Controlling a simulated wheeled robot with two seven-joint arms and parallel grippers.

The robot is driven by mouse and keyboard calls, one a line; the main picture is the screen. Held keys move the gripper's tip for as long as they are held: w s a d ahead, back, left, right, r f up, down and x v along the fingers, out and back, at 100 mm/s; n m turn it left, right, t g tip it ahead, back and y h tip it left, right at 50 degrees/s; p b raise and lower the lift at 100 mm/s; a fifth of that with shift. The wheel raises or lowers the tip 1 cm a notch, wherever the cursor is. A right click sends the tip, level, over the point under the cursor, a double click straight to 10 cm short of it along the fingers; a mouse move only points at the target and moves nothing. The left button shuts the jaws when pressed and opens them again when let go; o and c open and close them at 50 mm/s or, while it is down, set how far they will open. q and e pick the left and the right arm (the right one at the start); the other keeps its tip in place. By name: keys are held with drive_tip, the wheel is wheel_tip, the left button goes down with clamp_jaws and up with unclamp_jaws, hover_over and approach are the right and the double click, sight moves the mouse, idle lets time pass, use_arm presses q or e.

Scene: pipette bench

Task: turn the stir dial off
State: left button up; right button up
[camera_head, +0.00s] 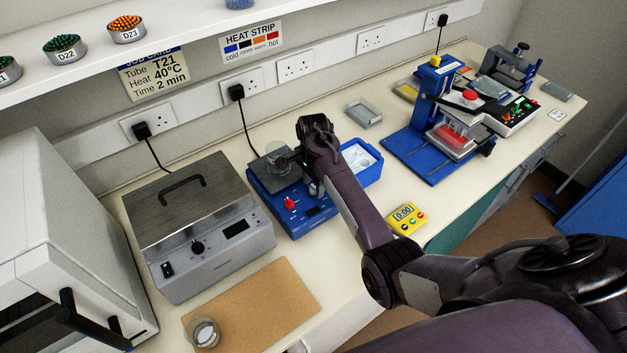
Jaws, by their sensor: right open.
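The blue stirrer (316,215) stands on the bench with a red dial (290,203) on its front face. The dial's exact setting is too small to read. A clear glass beaker (277,156) is at the stirrer's dark grey top plate (262,178). My right arm hides part of the stirrer's right side. My left gripper is not in view.
A grey heater box (205,255) stands left of the stirrer, with a brown mat (258,305) and glass dish (204,333) in front. A blue tray (371,165) is to the right. A yellow timer (406,218) lies near the front edge. A black cable (243,125) hangs behind.

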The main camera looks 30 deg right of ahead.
clamp_jaws()
